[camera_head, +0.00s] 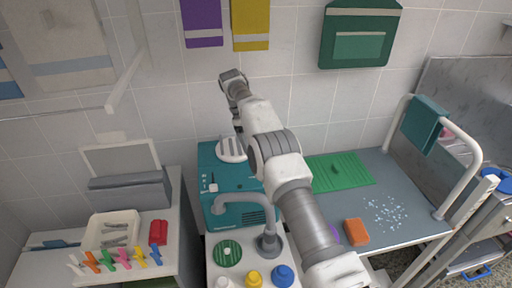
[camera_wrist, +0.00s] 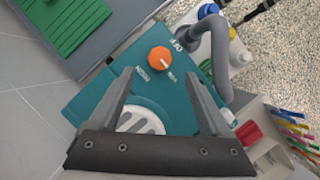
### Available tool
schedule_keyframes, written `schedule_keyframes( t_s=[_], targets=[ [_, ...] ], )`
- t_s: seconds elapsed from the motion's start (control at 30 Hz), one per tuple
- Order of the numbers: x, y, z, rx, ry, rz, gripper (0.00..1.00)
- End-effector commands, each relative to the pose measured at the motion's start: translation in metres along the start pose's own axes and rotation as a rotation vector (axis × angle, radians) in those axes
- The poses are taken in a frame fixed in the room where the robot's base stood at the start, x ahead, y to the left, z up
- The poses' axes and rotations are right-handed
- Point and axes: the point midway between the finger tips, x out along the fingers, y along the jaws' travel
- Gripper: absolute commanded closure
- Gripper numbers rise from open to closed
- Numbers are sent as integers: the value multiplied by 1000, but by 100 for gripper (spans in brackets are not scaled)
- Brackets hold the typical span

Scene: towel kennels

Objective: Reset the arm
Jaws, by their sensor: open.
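My arm (camera_head: 300,200) rises from the bottom of the head view and bends over toward the tiled wall above a teal machine (camera_head: 210,165). In the wrist view my gripper (camera_wrist: 157,80) is open and empty, its two fingers apart over the machine's top. The machine there (camera_wrist: 95,102) has an orange knob (camera_wrist: 161,58) with printed labels around it, OFF among them. A white slotted round part (camera_wrist: 142,121) shows between the fingers. In the head view the gripper's fingers are not clearly visible.
A grey hose (camera_head: 222,199) arches before the machine, near blue (camera_head: 283,276) and yellow bottle tops (camera_head: 253,279). A grey table at right holds a green mat (camera_head: 340,172) and orange block (camera_head: 356,231). At left are a white tray (camera_head: 92,232), red object (camera_head: 158,232) and colored clips.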

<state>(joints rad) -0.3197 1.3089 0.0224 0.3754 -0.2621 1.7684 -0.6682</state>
Motion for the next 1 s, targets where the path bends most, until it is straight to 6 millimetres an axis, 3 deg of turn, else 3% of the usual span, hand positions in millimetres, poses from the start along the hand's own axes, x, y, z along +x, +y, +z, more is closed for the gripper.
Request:
schedule_keyframes(
  t_s=[0.57,0.77,1.0],
  targets=[
    [-7,2,3,9,8,3,18],
    [-45,8,28,68,60,18,18],
    [-99,9,77,172,147,36,18]
  ],
)
